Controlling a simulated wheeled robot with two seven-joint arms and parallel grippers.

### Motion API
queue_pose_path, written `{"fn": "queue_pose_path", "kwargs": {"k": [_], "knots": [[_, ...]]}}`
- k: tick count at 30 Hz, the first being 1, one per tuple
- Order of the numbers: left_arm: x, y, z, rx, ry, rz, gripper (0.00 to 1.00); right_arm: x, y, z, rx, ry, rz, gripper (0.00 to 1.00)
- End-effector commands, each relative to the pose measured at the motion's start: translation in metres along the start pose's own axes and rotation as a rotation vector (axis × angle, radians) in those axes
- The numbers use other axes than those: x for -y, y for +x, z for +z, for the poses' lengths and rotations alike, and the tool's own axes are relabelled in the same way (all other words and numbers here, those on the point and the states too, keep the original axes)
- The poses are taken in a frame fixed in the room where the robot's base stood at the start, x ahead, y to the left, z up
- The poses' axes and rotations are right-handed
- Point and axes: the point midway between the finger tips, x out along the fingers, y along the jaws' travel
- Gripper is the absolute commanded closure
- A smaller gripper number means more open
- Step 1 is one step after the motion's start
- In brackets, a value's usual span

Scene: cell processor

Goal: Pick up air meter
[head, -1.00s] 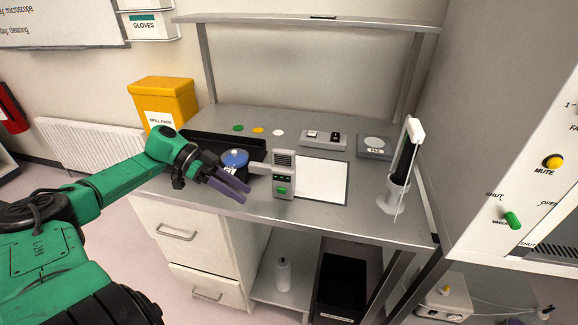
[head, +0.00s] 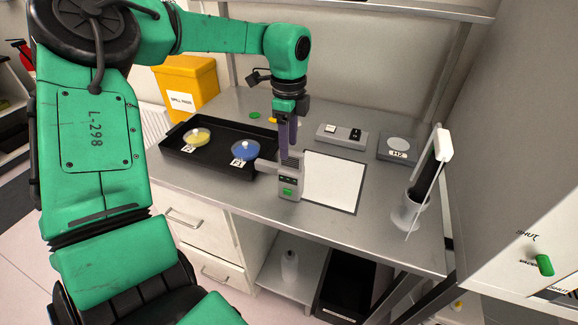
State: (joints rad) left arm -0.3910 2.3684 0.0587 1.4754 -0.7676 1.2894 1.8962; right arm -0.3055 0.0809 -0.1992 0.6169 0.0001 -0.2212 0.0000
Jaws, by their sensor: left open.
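The air meter (head: 289,188) is a small grey upright device with a green button and a side arm pointing left. It stands on the steel bench near its front edge. My left gripper (head: 288,150) comes down from above with its purple fingers pointing down at the meter's top. The fingers overlap the meter's upper part and hide some of it. The gripper is open; whether the fingers touch the meter cannot be told. My right gripper is not in view.
A black tray (head: 215,169) with a yellow dish (head: 197,136) and a blue dish (head: 245,150) lies left of the meter. A white sheet (head: 332,182) lies right of it. A switch box (head: 342,136), a grey pad (head: 397,150) and an upright holder (head: 408,212) are further right.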

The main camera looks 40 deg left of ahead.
Motion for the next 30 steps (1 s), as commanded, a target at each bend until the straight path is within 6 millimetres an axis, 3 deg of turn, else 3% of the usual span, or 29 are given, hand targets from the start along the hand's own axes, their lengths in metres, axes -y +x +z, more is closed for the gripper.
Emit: {"fn": "queue_pose_path", "kwargs": {"k": [4,7,14,16,19,30], "knots": [[-0.001,0.021,0.000,0.000,0.001,0.007,0.43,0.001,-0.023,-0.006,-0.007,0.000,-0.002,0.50],[-0.001,0.042,0.000,0.000,0.000,0.005,0.43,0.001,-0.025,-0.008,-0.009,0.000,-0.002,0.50],[0.000,0.050,0.000,0.000,0.000,0.000,0.43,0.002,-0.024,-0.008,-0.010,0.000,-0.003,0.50],[0.000,0.050,0.000,0.000,0.000,0.000,0.62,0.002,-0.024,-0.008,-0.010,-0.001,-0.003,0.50],[0.000,0.050,0.000,0.000,0.000,0.000,1.00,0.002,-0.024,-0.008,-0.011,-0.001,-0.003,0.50],[0.001,0.049,0.000,0.000,0.000,-0.001,1.00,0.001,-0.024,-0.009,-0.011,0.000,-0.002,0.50]]}}
